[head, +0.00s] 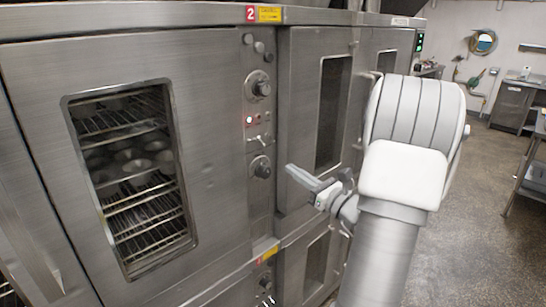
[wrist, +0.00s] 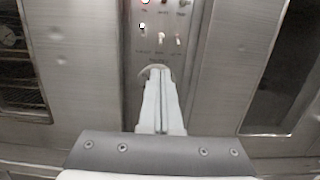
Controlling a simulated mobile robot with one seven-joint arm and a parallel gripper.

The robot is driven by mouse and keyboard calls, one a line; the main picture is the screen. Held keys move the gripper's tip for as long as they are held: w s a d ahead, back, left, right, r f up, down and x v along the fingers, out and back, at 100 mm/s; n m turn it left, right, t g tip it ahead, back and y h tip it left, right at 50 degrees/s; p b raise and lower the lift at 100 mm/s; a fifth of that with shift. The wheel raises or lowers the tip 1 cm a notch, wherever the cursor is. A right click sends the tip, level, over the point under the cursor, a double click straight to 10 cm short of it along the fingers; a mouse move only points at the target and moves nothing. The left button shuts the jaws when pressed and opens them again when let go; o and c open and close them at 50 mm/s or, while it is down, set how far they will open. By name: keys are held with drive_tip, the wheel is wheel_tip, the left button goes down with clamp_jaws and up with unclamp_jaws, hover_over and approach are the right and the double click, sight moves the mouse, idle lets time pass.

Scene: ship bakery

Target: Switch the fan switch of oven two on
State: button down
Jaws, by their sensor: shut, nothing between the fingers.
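Oven two (head: 130,62) carries a red "2" label (head: 251,14) above its narrow control panel (head: 259,110). The panel has small toggle switches (head: 258,140) between an upper dial and a lower dial; a lit red lamp (head: 249,120) sits just above them. In the wrist view two pale toggles (wrist: 162,38) (wrist: 178,41) stand side by side, beyond my fingertips. Their lettering is too blurred to read, so I cannot tell which is the fan switch. My gripper (head: 291,169) is shut and empty, just right of the lower dial; its fingers (wrist: 158,72) point at the panel, partly hiding that dial.
The upper dial (head: 258,86) and lower dial (head: 260,167) stick out from the panel. Another windowed oven door (head: 300,120) is right of it, behind my arm. A second oven row lies below. Open floor (head: 480,200) extends to the right.

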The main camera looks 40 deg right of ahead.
sight(265, 144)
drive_tip(key=w, duration=0.3)
drive_tip(key=w+r+p, duration=0.1)
drive_tip(key=w, duration=0.2)
drive_tip(key=w+p, duration=0.1)
drive_tip(key=w, duration=0.3)
drive_tip(key=shift+a+r, duration=0.25)
drive_tip(key=shift+a, duration=0.15)
drive_tip(key=shift+s, duration=0.1)
drive_tip(key=shift+s+r+g+p, duration=0.2)
drive_tip(key=shift+r+g+p, duration=0.2)
drive_tip(key=shift+g+p, duration=0.45)
drive_tip(key=shift+s+r+g+p, duration=0.2)
drive_tip(key=shift+r+g+p, duration=0.15)
drive_tip(key=shift+g+p, duration=0.45)
drive_tip(key=shift+s+r, duration=0.1)
drive_tip(key=shift+r, duration=0.1)
drive_tip(key=shift+s+r, duration=0.1)
drive_tip(key=shift+r, duration=0.35)
